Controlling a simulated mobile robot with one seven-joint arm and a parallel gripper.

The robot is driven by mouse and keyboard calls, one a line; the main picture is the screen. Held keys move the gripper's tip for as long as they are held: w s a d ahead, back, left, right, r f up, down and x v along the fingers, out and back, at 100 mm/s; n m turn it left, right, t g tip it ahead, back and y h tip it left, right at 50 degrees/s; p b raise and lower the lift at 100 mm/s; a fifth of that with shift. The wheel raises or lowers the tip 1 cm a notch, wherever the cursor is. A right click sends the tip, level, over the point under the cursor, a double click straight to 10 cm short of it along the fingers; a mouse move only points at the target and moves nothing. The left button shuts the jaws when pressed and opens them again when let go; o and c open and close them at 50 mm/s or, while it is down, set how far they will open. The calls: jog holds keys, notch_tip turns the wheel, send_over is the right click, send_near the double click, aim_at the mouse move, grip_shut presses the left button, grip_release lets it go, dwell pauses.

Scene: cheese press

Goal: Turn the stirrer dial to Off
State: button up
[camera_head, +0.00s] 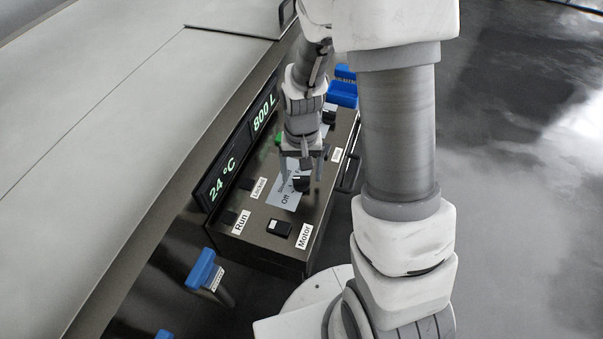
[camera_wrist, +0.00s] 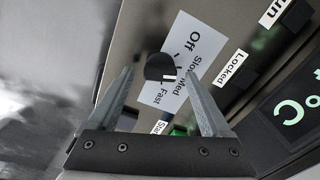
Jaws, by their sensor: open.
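The stirrer dial (camera_wrist: 160,67) is a round black knob on a light label plate (camera_wrist: 193,28) marked Off, Slow, Med and Fast. In the wrist view a white mark on the knob's lower right edge faces the Med and Fast side, away from Off. My gripper (camera_wrist: 162,72) is open, with its two grey fingers on either side of the knob. I cannot tell whether they touch it. In the head view my gripper (camera_head: 303,160) points down over the panel, and the dial (camera_head: 301,184) is partly hidden below it.
The dark control panel (camera_head: 262,230) carries a Motor rocker switch (camera_head: 279,228), a Run label (camera_head: 241,222) and a Locked label (camera_head: 259,188). Displays (camera_head: 222,180) reading 24 °C and 800 L stand behind it. A blue valve handle (camera_head: 206,269) is at lower left. A panel-side handle (camera_head: 350,173) sticks out at right.

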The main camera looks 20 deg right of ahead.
jog(key=shift+f, duration=0.15)
jog(key=shift+c, duration=0.3)
grip_shut()
jog(key=n, duration=0.3)
jog(key=shift+n, duration=0.4)
jog(key=shift+a+n+p, duration=0.1)
jog(key=shift+n+p, duration=0.35)
jog(key=shift+n, duration=1.65)
jog(key=shift+o, duration=0.3)
grip_release()
